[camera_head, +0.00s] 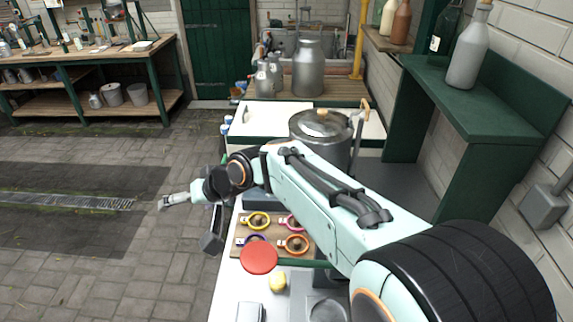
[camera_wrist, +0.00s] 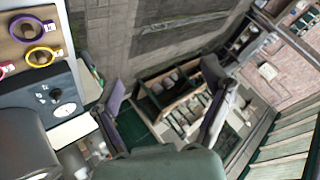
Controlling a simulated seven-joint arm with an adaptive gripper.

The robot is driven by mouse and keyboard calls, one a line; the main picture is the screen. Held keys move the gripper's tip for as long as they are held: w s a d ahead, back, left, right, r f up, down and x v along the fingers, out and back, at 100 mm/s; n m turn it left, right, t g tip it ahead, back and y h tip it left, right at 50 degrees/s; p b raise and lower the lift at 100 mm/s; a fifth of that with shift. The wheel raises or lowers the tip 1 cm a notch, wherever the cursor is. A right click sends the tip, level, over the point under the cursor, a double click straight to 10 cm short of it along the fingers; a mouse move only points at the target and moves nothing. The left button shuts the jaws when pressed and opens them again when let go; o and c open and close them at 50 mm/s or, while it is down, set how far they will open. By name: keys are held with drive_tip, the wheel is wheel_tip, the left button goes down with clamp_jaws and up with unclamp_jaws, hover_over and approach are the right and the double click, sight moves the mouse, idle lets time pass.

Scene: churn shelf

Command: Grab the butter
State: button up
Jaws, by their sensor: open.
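A small yellow lump (camera_head: 277,281) lies on the white worktop, near the bottom of the head view. It may be the butter, but it is too small to be sure. My gripper (camera_head: 193,220) is out to the left of the worktop, over the paved floor, apart from the lump. In the wrist view my gripper (camera_wrist: 163,88) has its two fingers spread wide with nothing between them. The yellow lump does not show in the wrist view.
A wooden board with coloured rings (camera_head: 257,220) lies under my arm. A large metal pot (camera_head: 322,130) stands behind it. A red disc (camera_head: 258,257) is near the lump. Metal churns (camera_head: 308,68) stand at the back. A green shelf (camera_head: 485,105) is at right. Floor at left is clear.

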wheel_tip(320, 180, down, 5)
drive_tip(key=g+h, duration=0.1)
drive_tip(key=m+g+h, duration=0.3)
drive_tip(key=h, duration=0.4)
hover_over(278, 279)
drive_tip(key=f, duration=1.8)
drive_tip(key=shift+a, duration=0.25)
drive_tip(key=f, duration=0.6)
drive_tip(key=shift+d+f, duration=0.2)
drive_tip(key=shift+f, duration=0.15)
drive_tip(key=c, duration=1.2)
